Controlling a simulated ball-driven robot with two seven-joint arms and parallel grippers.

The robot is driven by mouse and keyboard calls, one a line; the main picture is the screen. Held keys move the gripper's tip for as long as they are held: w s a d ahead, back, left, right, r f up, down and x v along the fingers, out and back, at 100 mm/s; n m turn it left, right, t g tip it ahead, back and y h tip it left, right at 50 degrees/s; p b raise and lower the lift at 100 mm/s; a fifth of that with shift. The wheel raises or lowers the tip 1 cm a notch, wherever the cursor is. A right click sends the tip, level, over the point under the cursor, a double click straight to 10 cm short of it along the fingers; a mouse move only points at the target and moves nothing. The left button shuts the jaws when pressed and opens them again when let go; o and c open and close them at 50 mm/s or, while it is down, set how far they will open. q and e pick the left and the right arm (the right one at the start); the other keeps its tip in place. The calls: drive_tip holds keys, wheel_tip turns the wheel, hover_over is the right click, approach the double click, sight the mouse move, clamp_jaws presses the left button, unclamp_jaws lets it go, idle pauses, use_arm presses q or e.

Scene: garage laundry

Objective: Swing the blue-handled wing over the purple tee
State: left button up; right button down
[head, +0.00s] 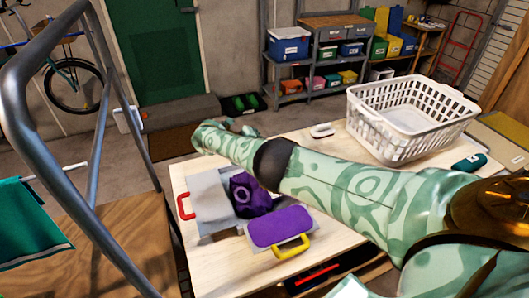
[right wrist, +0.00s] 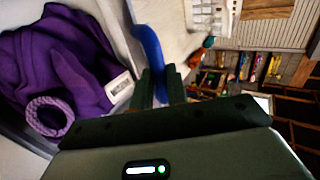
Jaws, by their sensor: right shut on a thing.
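The purple tee (head: 248,194) lies bunched on the grey folding board (head: 208,192), with a flat purple part (head: 279,226) on the panel with the yellow handle (head: 291,248). A red handle (head: 185,206) is at the board's left. In the right wrist view the tee (right wrist: 60,65) shows at left, with a pale label and a ring-shaped opening. My right gripper (right wrist: 160,84) is shut on the blue handle (right wrist: 148,45) of the wing, beside the tee. My right arm hides the blue handle in the head view. My left gripper is not in view.
A white laundry basket (head: 408,115) stands at the table's back right, near a dark teal item (head: 469,162) and a small white object (head: 321,130). A grey metal frame (head: 100,100) rises at left. Shelves with bins (head: 318,50) stand behind.

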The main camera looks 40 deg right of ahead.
drive_tip(key=c, duration=1.7)
unclamp_jaws()
drive_tip(key=shift+s+d+f, duration=0.15)
drive_tip(key=shift+s+f, duration=0.2)
drive_tip(key=shift+f, duration=0.1)
drive_tip(key=o, duration=0.3)
drive_tip(key=shift+d, duration=0.2)
drive_tip(key=shift+o, duration=0.2)
drive_tip(key=shift+w+d, duration=0.15)
drive_tip(key=shift+d, duration=0.05)
drive_tip(key=b+v, duration=0.4)
drive_tip(key=v, duration=1.2)
drive_tip(key=shift+a+r, duration=0.2)
drive_tip(key=shift+a, duration=0.1)
drive_tip(key=shift+w+f, duration=0.1)
drive_tip(key=shift+w, duration=0.05)
